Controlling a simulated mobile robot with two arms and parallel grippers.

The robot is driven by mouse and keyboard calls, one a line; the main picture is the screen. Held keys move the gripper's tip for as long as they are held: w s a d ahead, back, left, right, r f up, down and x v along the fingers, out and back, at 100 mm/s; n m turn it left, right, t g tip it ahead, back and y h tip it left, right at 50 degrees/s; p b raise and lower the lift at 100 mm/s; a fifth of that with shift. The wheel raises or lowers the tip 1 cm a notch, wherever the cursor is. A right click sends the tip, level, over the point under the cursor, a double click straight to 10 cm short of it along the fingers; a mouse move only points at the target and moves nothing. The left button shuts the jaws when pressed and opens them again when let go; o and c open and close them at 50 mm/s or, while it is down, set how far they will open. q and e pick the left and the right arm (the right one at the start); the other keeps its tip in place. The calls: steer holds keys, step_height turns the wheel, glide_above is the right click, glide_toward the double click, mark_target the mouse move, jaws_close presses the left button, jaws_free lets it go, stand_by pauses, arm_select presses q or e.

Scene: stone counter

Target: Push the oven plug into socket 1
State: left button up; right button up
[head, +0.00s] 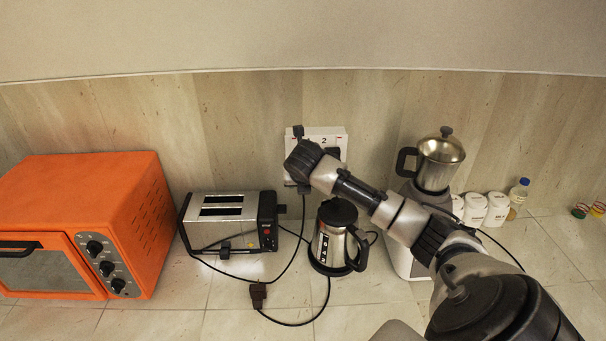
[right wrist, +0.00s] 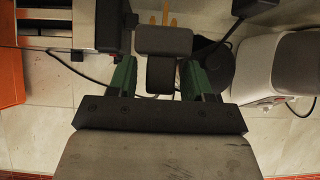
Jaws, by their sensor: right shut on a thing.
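A white socket panel (head: 335,134) is on the back wall, with the numeral 2 readable. Its left part, on the socket 1 side, is mostly hidden by my right arm. My right gripper (right wrist: 160,78) is in front of the panel, its green-lined fingers shut on a dark plug (right wrist: 163,42). Brass prongs show beyond the plug's far side in the right wrist view, so at least part of them is outside the socket. A cord hangs below the gripper and curves left. The orange oven (head: 138,215) stands at the left. My left gripper is out of view.
A toaster (head: 222,235) and a steel kettle (head: 336,243) stand below the panel. A blender (head: 440,162) and white jars (head: 475,209) are at the right. The front-middle counter is mostly clear.

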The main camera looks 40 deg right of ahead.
steer(key=shift+r, duration=0.1)
stand_by(0.3)
steer(key=shift+w+d, duration=0.55)
steer(key=shift+w, duration=0.15)
steer(key=shift+w+d, duration=1.3)
steer(key=shift+w, duration=0.2)
steer(key=shift+w+d, duration=1.1)
steer(key=shift+w, duration=0.15)
stand_by(0.4)
steer(key=o, duration=1)
steer(key=b+v, duration=0.3)
steer(key=v, duration=0.7)
steer(key=shift+s+a, duration=0.1)
steer(key=shift+a, duration=0.05)
steer(key=shift+s+a+r, duration=0.1)
steer(key=shift+s+r, duration=0.05)
steer(key=shift+r, duration=0.1)
